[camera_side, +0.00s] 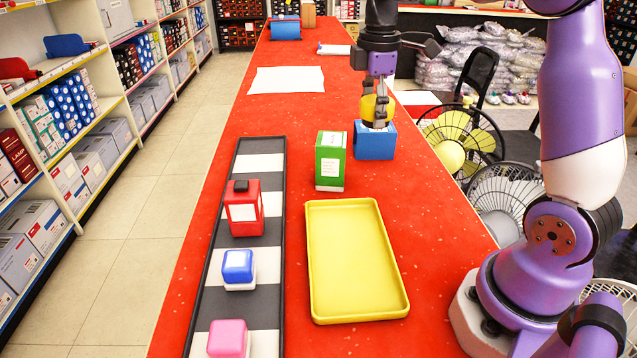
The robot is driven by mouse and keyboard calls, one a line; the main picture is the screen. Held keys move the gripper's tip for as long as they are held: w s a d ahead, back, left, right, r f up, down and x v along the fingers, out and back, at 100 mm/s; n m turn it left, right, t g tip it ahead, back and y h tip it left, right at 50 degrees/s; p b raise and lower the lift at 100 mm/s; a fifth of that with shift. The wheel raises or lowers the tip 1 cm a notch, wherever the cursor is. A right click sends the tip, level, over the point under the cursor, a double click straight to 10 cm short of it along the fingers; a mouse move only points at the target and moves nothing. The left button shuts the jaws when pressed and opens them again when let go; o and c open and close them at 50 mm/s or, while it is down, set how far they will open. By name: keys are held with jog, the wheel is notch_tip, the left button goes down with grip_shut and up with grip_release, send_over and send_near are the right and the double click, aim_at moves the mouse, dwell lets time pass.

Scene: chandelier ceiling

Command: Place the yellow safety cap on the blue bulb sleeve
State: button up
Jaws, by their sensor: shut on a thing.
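The yellow safety cap (369,106) is between the fingers of my gripper (377,118), which is shut on it. The gripper points down and the fingers partly hide the cap. The blue bulb sleeve (374,145) stands upright on the red counter directly below the cap. The fingertips are at the sleeve's top. I cannot tell from this view whether the cap touches the sleeve.
A green box (331,160) stands just left of the sleeve. A yellow tray (314,262) lies nearer the camera. A striped strip (261,164) holds red (244,208), blue (238,268) and pink (227,338) items. White paper (287,80) lies farther back. Fans stand beyond the counter's right edge.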

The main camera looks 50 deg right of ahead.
jog(key=w+d+r+n, duration=0.2)
jog(key=w+d+n, duration=0.15)
jog(key=n, duration=0.75)
send_over(390, 133)
notch_tip(390, 133, down, 7)
jog(key=shift+w+a+r, duration=0.1)
jog(key=shift+r, duration=0.05)
jog(key=shift+f, duration=2.1)
jog(key=o, duration=1)
jog(key=shift+f, duration=0.15)
jog(key=shift+o, duration=0.2)
